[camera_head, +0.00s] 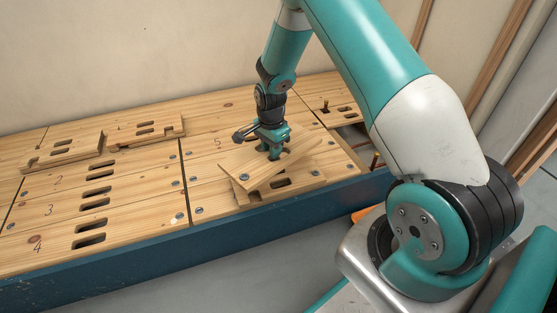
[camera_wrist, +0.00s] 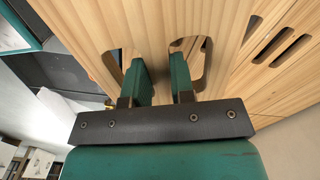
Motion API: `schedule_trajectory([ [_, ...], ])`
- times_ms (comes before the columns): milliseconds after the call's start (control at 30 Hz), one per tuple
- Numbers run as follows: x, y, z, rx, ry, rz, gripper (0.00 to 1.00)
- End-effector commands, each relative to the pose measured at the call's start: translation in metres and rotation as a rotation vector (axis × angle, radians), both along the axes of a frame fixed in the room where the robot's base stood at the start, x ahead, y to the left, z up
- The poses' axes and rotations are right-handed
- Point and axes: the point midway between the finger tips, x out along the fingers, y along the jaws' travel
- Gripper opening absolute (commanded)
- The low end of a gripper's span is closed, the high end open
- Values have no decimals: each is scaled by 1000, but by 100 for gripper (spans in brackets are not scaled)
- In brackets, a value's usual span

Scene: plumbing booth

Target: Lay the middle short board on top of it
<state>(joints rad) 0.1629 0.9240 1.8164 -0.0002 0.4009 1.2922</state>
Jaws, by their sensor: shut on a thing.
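My gripper (camera_head: 273,154) is shut on a short light-wood board (camera_head: 246,172) over the right part of the bench. In the wrist view, the fingers of my gripper (camera_wrist: 162,66) go into two slots and pinch the wood bar between them. The held board lies turned at an angle over another short board (camera_head: 303,179), whose front edge and one slot show beneath it. I cannot tell whether the two boards touch. Two more short slotted boards, one at the left (camera_head: 62,151) and one to its right (camera_head: 149,130), lie at the back left of the bench.
The wooden bench top (camera_head: 140,202) has numbered places, slots and round metal fittings. Its blue front edge (camera_head: 130,248) runs along the near side. A slotted piece with a dark peg (camera_head: 325,107) is at the back right. The left front of the bench is clear.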

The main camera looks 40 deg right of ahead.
Motion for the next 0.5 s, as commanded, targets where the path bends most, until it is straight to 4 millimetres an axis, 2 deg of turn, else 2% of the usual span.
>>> schedule_trajectory([
  [33,1,-7,-12,0,-1,-102,0],
  [200,2,-19,-22,0,-1,-339,0],
  [500,2,-21,-30,0,0,-399,0],
])
